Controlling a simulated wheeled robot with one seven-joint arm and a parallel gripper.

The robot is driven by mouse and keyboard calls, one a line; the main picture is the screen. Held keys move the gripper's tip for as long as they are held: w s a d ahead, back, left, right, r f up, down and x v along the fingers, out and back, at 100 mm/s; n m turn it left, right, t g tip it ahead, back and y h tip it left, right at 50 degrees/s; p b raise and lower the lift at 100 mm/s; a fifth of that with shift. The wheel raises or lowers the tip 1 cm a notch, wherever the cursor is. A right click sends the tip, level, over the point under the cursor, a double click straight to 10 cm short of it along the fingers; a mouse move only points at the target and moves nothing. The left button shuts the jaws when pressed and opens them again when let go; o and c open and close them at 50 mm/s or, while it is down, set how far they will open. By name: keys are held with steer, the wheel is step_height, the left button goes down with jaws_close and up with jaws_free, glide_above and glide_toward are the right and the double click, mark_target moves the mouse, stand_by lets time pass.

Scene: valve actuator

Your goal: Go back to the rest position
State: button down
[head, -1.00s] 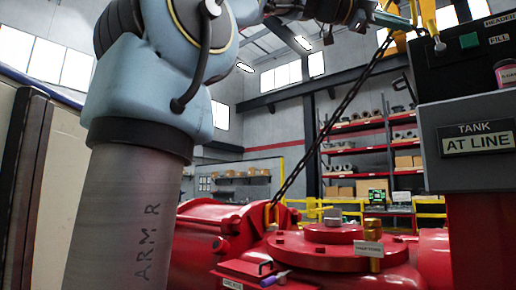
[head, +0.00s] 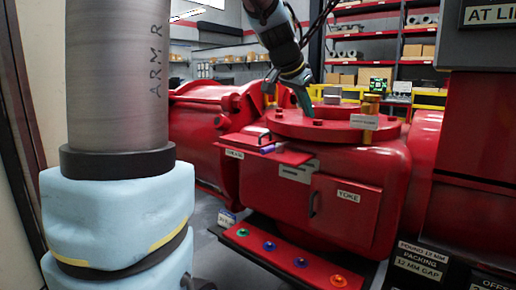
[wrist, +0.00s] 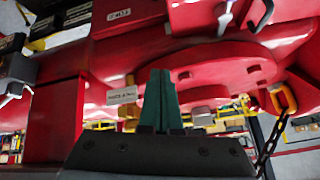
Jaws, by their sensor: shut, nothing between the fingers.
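My gripper (head: 306,108) is in the upper middle of the head view, pointing down over the round red cover (head: 345,125) of the red actuator body (head: 360,165). In the wrist view its two teal fingers (wrist: 160,92) stand side by side, pressed together, with nothing held. The red cover also shows in the wrist view (wrist: 225,75), just beyond the fingers. I cannot tell if the fingertips touch it. My arm fills the left of the head view.
A red ledge (head: 285,255) with several coloured buttons sticks out low in front. The YOKE door (head: 345,210) is shut. A chain (wrist: 266,155) hangs near the gripper.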

steer(key=s+a+f+n+g+y, duration=0.1)
steer(key=s+a+f+n, duration=0.2)
steer(key=s+a+f, duration=0.3)
steer(key=s+a+f+n+g+y, duration=0.1)
steer(key=s+a+f+n+y, duration=0.1)
steer(key=s+a+f+n, duration=0.2)
steer(key=s+a+f+n+g+y, duration=0.2)
steer(key=s+a+f, duration=0.5)
steer(key=f, duration=0.9)
steer(key=a+n, duration=0.1)
steer(key=a, duration=0.1)
steer(key=shift+s+a, duration=0.3)
steer(key=shift+a, duration=0.05)
steer(key=c, duration=1.6)
jaws_free()
